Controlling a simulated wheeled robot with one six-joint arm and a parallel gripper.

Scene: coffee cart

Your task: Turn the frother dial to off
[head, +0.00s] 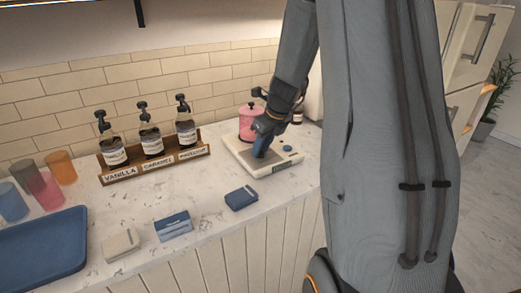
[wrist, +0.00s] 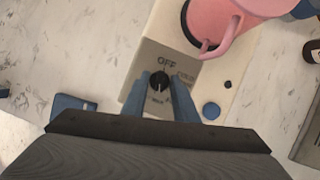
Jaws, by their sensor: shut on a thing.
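The frother (head: 284,162) is a flat cream base at the right end of the counter, with a pink jug (head: 250,130) standing on its far part. In the wrist view, the frother's dial (wrist: 158,80) is a small black knob below the word OFF. A pale line on the dial points down, away from OFF, towards a small label that is hard to read. My gripper (wrist: 160,88) has its two blue fingers shut on the dial, one on each side. In the head view, my gripper (head: 261,144) is over the frother base and hides the dial.
A rack (head: 155,163) with vanilla, caramel and hazelnut pump bottles stands left of the frother. A dark blue box (head: 241,199) lies in front. A blue tray (head: 45,245) and several coloured cups (head: 60,167) are at far left. A blue button (wrist: 211,110) sits near the dial.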

